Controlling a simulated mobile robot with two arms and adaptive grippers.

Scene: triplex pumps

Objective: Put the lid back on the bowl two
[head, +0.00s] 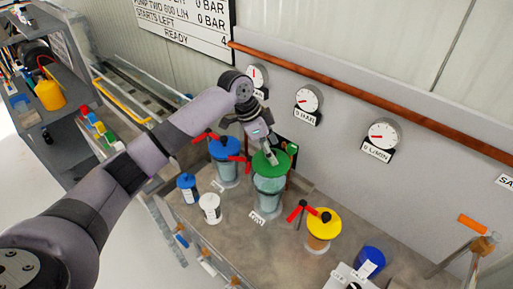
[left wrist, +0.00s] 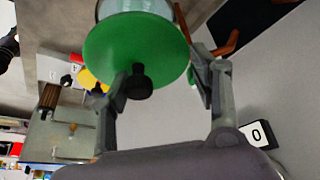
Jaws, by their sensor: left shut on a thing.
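The green lid (head: 281,165) is a flat disc with a black knob; it fills the upper middle of the left wrist view (left wrist: 110,55). It lies over the mouth of the clear middle bowl (head: 268,187), which has a white label on the bench in front. Whether the lid is fully seated or slightly above the rim is hard to tell. My left gripper (head: 268,152) is above the lid, shut on it, with one finger beside the knob (left wrist: 138,82); the exact contact is unclear. My right gripper is not in view.
A blue-lidded bowl (head: 224,148) stands left and a yellow-lidded one (head: 323,222) right, with red handles close by. Blue (head: 187,188) and white (head: 209,208) jars stand front left. A blue cup (head: 370,261) stands front right. The gauge wall (head: 345,105) is close behind.

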